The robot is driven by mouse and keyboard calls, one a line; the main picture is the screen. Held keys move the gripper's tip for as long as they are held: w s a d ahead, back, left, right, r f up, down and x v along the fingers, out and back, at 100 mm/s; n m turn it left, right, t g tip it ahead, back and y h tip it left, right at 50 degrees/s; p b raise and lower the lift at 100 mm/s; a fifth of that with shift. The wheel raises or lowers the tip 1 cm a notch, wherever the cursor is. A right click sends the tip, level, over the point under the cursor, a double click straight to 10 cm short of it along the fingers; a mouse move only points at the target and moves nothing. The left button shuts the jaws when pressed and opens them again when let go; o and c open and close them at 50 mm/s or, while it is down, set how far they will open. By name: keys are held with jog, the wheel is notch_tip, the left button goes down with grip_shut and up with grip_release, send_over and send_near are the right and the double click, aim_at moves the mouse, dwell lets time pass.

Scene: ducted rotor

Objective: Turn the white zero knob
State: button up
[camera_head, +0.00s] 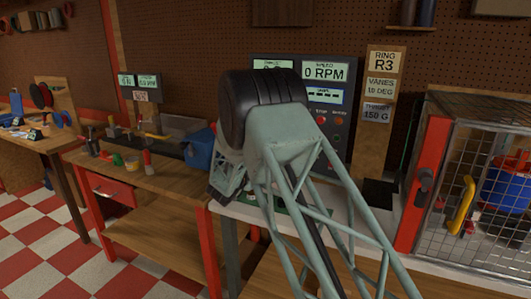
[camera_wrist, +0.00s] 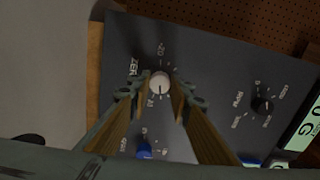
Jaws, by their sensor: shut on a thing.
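The white zero knob (camera_wrist: 159,82) sits on a dark grey panel (camera_wrist: 215,60) in the wrist view, with a "ZER" label at its left and scale marks around it. A dark pointer line shows on its face. My gripper (camera_wrist: 160,90) is shut on the knob, one wooden-looking finger on each side. In the head view my arm covers the knob and most of my gripper. The control panel (camera_head: 340,125) there shows "0 RPM" and partly hidden displays.
A black knob (camera_wrist: 263,105) and a blue knob (camera_wrist: 144,150) share the panel near my fingers. A sign post (camera_head: 384,100) stands right of the panel, then a mesh cage with a red frame (camera_head: 424,185). A workbench with tools (camera_head: 150,175) stands at left.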

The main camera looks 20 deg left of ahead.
dwell(0.4)
jog(key=o, duration=0.9)
jog(key=shift+s, duration=0.15)
jog(key=shift+s+a, duration=0.15)
jog(key=shift+s, duration=2.8)
jog(key=shift+s+a, duration=0.15)
jog(key=shift+s, duration=2.75)
